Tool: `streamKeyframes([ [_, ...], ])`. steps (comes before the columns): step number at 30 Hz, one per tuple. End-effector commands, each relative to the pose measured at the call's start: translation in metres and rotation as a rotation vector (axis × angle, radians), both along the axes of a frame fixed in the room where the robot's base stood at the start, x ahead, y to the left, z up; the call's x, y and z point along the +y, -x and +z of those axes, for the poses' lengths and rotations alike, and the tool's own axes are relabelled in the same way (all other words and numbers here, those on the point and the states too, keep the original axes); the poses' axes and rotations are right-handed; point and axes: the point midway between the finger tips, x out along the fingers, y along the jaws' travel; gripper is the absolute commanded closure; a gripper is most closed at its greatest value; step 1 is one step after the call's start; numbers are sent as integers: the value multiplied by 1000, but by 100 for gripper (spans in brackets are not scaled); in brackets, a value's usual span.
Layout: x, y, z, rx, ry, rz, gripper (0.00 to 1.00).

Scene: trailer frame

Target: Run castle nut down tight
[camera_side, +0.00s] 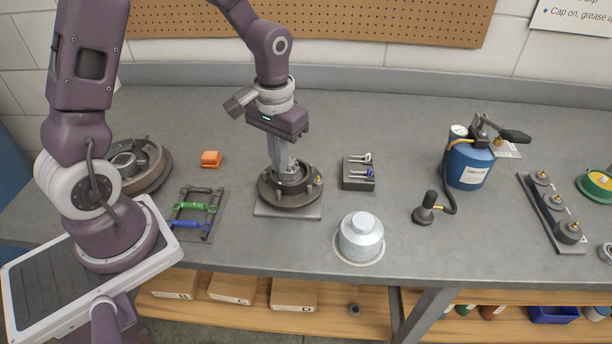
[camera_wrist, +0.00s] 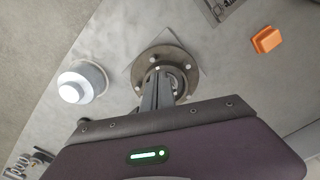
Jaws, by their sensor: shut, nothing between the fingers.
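The wheel hub (camera_side: 268,188) sits on a square plate on the bench, with studs standing around its flange. It also shows in the wrist view (camera_wrist: 146,60). My gripper (camera_side: 285,165) points down over the hub's centre, its fingers shut with nothing between them. In the wrist view the fingers (camera_wrist: 158,90) reach to the hub's middle. The castle nut cannot be made out clearly; the fingers and hub centre hide that spot. I cannot tell whether the fingertips touch anything there.
A dark block with two small pins (camera_side: 358,178) stands right of the hub. A silver cap (camera_side: 361,238) sits front right. A blue grease canister (camera_side: 468,165) with a hose stands further right.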

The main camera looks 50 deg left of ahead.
Motion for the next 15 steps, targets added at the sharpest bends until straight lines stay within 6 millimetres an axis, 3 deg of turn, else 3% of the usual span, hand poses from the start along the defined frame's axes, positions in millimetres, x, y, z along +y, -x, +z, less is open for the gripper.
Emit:
streamKeyframes([
  [6, 0, 0, -17, 0, -1, 0, 100],
  [15, 0, 0, -17, -1, 0, 0, 100],
])
